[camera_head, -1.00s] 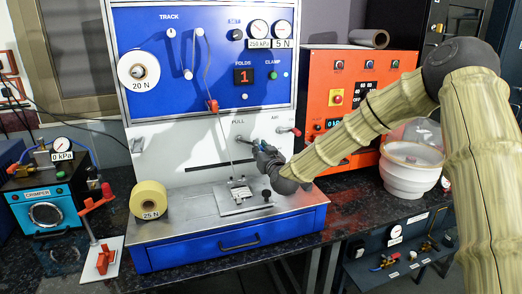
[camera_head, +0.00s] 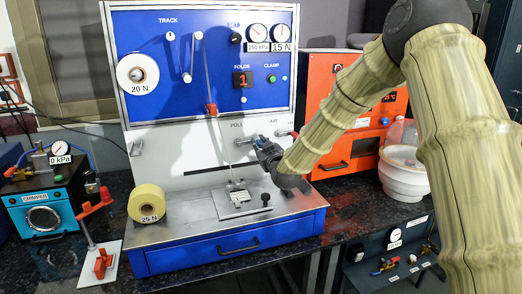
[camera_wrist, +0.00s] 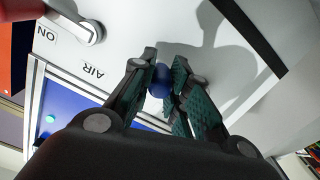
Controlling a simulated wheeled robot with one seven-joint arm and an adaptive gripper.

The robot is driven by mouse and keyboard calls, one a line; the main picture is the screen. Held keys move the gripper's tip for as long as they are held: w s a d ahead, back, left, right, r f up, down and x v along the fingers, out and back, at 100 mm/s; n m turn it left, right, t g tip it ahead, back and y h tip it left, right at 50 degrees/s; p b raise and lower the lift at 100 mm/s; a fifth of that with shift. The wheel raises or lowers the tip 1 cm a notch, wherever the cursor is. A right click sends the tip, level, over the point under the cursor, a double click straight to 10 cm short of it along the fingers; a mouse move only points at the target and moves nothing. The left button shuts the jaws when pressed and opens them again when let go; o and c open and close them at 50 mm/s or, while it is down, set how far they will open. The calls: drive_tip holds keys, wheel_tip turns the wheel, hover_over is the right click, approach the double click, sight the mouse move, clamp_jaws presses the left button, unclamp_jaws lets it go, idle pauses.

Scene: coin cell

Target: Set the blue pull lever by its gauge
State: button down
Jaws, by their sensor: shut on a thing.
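The blue knob of the pull lever (camera_wrist: 160,82) sits between the fingertips of my gripper (camera_wrist: 164,70) in the wrist view. The gripper is shut on it from both sides. In the head view my gripper (camera_head: 264,150) is at the white panel, right of the PULL label (camera_head: 237,126); the fingers hide most of the lever there. The force gauge (camera_head: 283,33) at the top right of the blue panel appears to read 15 N. The gauge beside it (camera_head: 257,33) reads 250 kPa.
The AIR lever (camera_wrist: 85,35) with a red handle is close beside my gripper. A metal plate (camera_head: 225,210) and a 25 N yellow roll (camera_head: 147,203) are below. An orange machine (camera_head: 365,135) and white bowl (camera_head: 402,172) stand to the right.

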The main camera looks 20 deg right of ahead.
drive_tip(key=shift+r+n, duration=0.55)
drive_tip(key=shift+n, duration=0.35)
drive_tip(key=shift+r, duration=0.1)
drive_tip(key=c, duration=1.3)
unclamp_jaws()
drive_tip(key=s, duration=1.2)
drive_tip(key=shift+d, duration=0.15)
